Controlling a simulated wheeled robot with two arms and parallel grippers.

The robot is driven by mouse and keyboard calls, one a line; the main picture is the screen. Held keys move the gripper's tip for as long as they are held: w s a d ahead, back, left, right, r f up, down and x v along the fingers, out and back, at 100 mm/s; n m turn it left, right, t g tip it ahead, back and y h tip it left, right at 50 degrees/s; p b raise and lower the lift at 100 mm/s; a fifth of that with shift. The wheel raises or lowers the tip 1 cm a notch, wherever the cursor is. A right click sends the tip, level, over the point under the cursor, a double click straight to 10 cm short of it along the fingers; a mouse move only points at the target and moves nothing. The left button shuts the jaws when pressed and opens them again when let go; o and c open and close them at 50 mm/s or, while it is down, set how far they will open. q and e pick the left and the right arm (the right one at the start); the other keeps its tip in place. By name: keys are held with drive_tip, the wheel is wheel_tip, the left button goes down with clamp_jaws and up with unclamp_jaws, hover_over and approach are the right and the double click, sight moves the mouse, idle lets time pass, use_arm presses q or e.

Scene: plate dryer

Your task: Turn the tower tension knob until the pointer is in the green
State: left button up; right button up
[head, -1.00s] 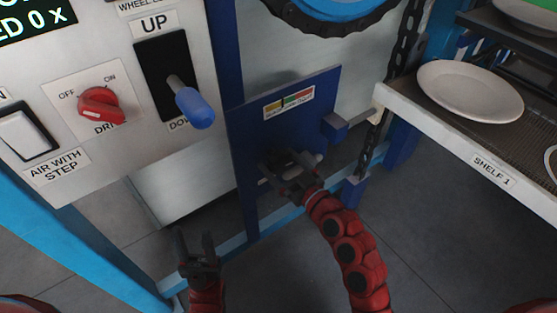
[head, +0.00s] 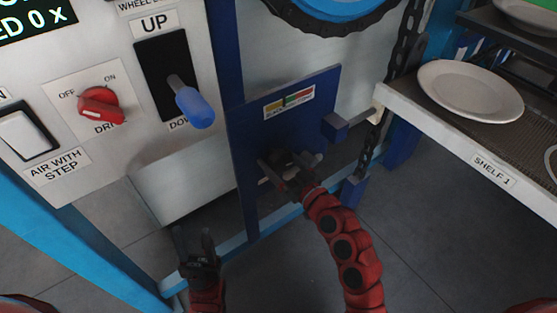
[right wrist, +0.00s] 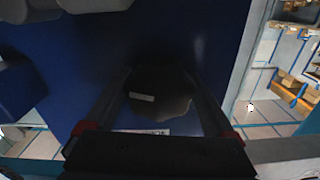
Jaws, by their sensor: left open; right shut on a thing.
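The dark tension knob (right wrist: 160,106), with a pale mark on its face, sits between the fingers of my right gripper (right wrist: 160,85) in the right wrist view. In the head view my right gripper (head: 286,166) is shut on it, low on the blue panel (head: 245,135), and mostly hides it. Above is the gauge (head: 290,101) with yellow, green and red bands. Its thin dark pointer stands near the border of yellow and green; the exact side is too small to tell. My left gripper (head: 195,243) is open and empty at the lower left.
A blue block (head: 335,127) juts from the panel's right side. A shelf (head: 490,172) with white plates (head: 470,90) stands at right. A control panel with a red drive switch (head: 101,105) and a blue-handled lever (head: 194,107) is at left. The grey floor between is clear.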

drive_tip(key=m, duration=0.3)
drive_tip(key=shift+m, duration=0.4)
drive_tip(key=shift+f, duration=0.1)
drive_tip(key=o, duration=1.1)
drive_tip(key=shift+p+v, duration=0.45)
drive_tip(key=shift+v, duration=8.3)
drive_tip(key=shift+a, duration=0.1)
